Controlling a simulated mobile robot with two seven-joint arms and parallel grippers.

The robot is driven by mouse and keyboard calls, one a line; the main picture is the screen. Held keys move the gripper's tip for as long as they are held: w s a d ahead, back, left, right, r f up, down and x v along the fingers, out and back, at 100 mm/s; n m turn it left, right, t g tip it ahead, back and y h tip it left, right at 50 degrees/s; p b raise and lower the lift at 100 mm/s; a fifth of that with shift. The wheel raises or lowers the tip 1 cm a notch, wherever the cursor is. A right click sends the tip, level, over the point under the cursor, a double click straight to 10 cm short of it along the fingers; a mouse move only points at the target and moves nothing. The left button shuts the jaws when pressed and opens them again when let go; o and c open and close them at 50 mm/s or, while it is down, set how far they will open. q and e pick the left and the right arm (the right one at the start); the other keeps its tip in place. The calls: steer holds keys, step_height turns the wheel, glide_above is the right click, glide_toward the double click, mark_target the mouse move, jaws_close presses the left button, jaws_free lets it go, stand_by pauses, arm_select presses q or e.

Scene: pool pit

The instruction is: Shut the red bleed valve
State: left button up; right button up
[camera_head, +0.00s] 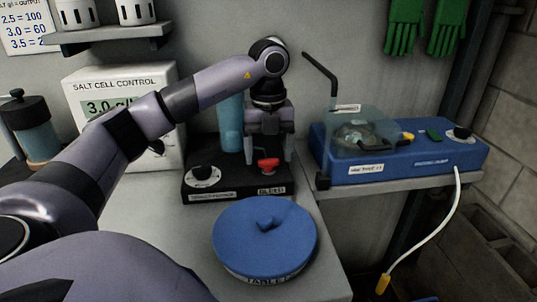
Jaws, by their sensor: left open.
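The red bleed valve (267,164) sits on the front right of a black base (225,184), above a label reading BLEED. A dial (202,175) is on the left of the same base. A light blue cylinder (231,122) stands behind it. My left gripper (269,158) points down over the valve with its fingers apart, one on each side of the red handle. I cannot tell whether the fingers touch it. My right gripper is not in view.
A blue round lidded tub (264,236) stands in front of the base. A white salt cell control box (128,88) is behind my left arm. A blue dosing pump (435,155) with a clear cover sits on the right shelf. Green gloves (424,28) hang above.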

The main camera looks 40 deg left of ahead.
arm_select(q)
steer(key=shift+f, duration=0.45)
steer(key=c, duration=1.1)
steer(key=shift+o, duration=0.2)
